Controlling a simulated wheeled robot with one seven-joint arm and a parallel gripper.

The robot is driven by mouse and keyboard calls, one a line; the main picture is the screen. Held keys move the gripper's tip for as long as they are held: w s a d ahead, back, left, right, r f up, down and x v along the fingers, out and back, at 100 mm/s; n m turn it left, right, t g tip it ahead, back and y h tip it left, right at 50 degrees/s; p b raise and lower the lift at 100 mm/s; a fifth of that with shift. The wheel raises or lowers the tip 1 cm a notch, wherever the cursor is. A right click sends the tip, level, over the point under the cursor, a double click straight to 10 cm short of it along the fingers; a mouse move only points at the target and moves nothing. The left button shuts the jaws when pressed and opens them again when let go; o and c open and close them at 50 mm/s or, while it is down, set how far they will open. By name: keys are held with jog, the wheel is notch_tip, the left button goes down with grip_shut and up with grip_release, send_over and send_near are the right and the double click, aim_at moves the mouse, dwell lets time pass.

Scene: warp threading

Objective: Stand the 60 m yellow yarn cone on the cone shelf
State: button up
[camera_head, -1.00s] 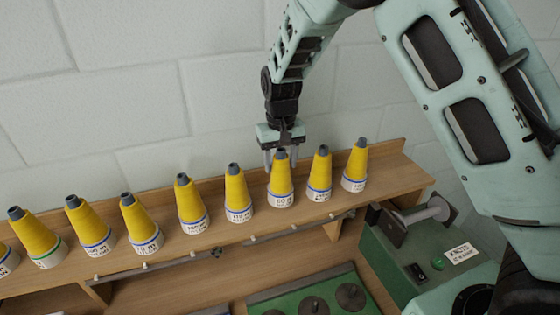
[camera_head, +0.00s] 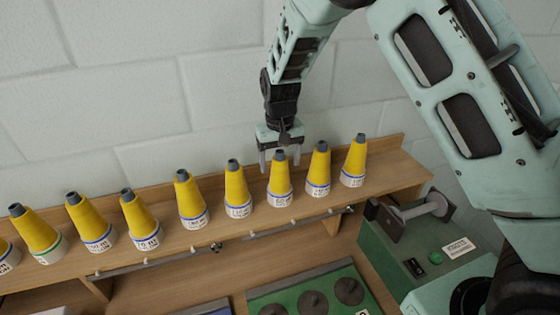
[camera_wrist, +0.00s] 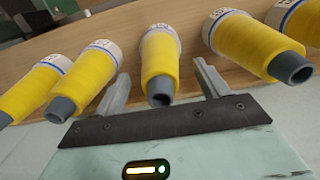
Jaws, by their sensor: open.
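Several yellow yarn cones with grey tips and white, lettered bases stand upright in a row on the wooden cone shelf (camera_head: 395,172). My gripper (camera_head: 280,160) is open, its fingers pointing down behind and around the tip level of one cone (camera_head: 280,180), third from the right. In the wrist view my gripper (camera_wrist: 163,88) has that cone (camera_wrist: 160,62) between its two spread fingers, with gaps visible on both sides. The cone stands on the shelf. Its label is too small to read surely, so I cannot confirm 60 m.
Neighbouring cones stand close on the left (camera_head: 238,190) and right (camera_head: 318,170). A pale block wall (camera_head: 180,80) rises behind the shelf. A green machine (camera_head: 410,250) with a spindle stands at the lower right, and a green tray (camera_head: 330,290) with dark discs lies below.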

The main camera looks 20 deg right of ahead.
notch_tip(320, 180, up, 12)
jog(key=b, duration=0.3)
jog(key=shift+f, duration=0.15)
jog(key=s+a+n+y, duration=0.15)
jog(key=s+a, duration=0.25)
jog(key=s, duration=0.6)
jog(key=s+a+n, duration=0.3)
jog(key=s+a, duration=0.1)
jog(key=s, duration=0.6)
jog(key=s+d+f+n, duration=0.1)
jog(key=s+f+n, duration=0.2)
jog(key=s, duration=1)
jog(key=shift+s+d+f+h, duration=0.3)
jog(key=shift+s+f+h, duration=0.15)
jog(key=shift+f, duration=0.1)
notch_tip(320, 180, down, 8)
jog(key=b, duration=0.8)
jog(key=shift+f, duration=0.15)
